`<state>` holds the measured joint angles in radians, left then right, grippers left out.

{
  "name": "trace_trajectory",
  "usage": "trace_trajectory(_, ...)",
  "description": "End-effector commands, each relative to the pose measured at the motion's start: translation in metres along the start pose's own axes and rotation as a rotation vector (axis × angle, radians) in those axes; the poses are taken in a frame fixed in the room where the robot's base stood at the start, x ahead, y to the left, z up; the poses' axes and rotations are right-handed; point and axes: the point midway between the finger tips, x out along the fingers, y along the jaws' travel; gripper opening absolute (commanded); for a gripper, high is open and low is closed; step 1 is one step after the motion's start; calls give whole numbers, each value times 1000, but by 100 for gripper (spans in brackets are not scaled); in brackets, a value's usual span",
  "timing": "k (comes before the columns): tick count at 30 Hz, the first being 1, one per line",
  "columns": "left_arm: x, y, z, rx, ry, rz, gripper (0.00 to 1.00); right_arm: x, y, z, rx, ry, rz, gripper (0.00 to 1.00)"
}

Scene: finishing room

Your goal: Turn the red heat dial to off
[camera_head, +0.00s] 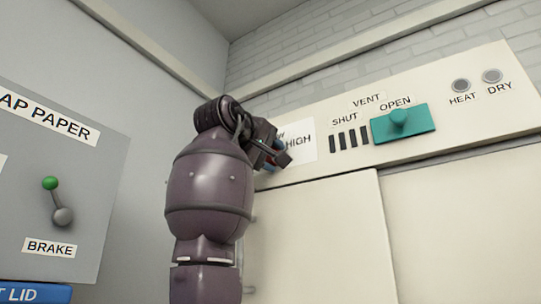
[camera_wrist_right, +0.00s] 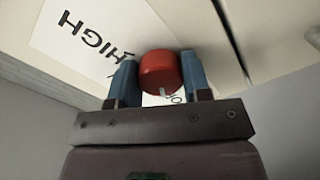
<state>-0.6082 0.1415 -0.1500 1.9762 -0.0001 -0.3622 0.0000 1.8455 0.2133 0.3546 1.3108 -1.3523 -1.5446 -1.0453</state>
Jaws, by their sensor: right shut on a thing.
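The red heat dial (camera_wrist_right: 159,72) is a round knob on a white label plate in the right wrist view. My right gripper (camera_wrist_right: 160,80) is shut on it, one blue finger on each side. A pale pointer mark on the dial's rim faces the gripper, beside partly hidden lettering that begins with "O". The word HIGH lies on the plate to the left, upside down. In the head view my right gripper (camera_head: 275,154) is at the panel, left of the HIGH label (camera_head: 298,142), and mostly hides the dial. My left gripper is not in view.
Right of the label are a dark slotted vent (camera_head: 350,139), a teal vent slider (camera_head: 403,123) near OPEN, and the HEAT lamp (camera_head: 461,86) and DRY lamp (camera_head: 492,76), both grey.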

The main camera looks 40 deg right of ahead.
Motion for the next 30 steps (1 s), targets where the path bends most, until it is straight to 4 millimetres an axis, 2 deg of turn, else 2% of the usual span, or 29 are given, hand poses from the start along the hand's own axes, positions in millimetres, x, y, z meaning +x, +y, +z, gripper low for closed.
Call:
trace_trajectory(5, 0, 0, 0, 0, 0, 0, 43, 0, 0, 0, 0, 1, 0, 20)
trace_trajectory(6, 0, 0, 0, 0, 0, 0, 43, 0, 0, 0, 0, 1, 1, 49)
trace_trajectory(10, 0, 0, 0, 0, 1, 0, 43, 0, 0, 0, 0, 1, 0, 69)
trace_trajectory(21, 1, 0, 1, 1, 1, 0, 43, -5, 0, 0, 1, 2, 0, 70)
trace_trajectory(26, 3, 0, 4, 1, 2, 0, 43, -25, -1, 0, 2, 4, 0, 70)
trace_trajectory(30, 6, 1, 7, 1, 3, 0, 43, -51, -1, 0, 1, 4, 1, 70)
